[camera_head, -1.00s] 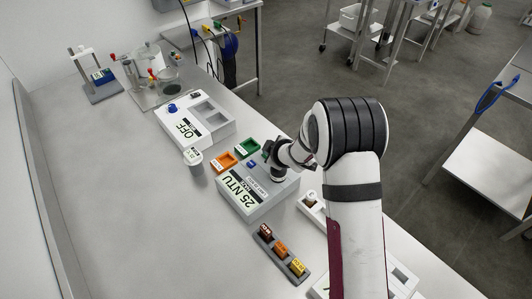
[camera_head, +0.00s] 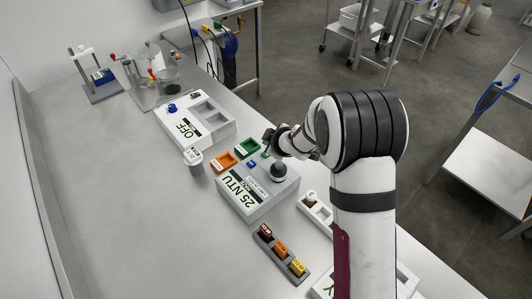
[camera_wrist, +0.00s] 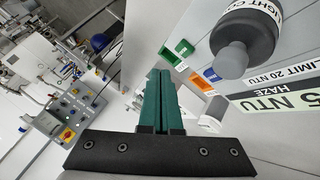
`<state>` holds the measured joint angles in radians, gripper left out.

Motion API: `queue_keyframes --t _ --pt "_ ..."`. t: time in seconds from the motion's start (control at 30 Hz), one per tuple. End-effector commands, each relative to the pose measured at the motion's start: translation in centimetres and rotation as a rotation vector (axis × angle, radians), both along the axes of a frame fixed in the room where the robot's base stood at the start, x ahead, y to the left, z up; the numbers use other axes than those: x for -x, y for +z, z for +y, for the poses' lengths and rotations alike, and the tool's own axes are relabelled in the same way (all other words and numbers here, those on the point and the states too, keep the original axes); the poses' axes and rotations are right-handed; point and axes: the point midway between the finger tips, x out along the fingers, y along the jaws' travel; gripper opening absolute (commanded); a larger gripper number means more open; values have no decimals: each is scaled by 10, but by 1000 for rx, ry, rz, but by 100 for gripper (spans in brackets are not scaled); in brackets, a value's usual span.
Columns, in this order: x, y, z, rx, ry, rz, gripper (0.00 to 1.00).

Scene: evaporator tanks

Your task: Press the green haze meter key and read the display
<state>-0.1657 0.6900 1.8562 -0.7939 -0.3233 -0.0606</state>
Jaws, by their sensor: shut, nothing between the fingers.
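The haze meter (camera_head: 247,205) is a grey box on the bench. Its display (camera_head: 236,188) reads 25 NTU, and part of it shows in the wrist view (camera_wrist: 290,100). A blue button (camera_head: 251,164) is on its far side. A dark round light cover (camera_head: 278,172) stands on its top and looms close in the wrist view (camera_wrist: 246,38). My gripper (camera_head: 267,152) has green fingers, is shut and empty, and hangs beyond the light cover at the meter's far end. The wrist view shows its fingers (camera_wrist: 160,76) together.
A box reading OFF (camera_head: 187,130) is farther back. A rack of coloured blocks (camera_head: 281,252) lies in front. The left bench is clear.

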Motion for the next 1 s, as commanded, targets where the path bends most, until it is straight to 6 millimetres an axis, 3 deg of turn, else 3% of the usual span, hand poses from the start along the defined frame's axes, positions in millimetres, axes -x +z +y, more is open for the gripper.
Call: queue_keyframes --t 0.3,1.0 --pt "0 26 0 0 0 0 0" --pt "0 26 0 0 -1 1 0"
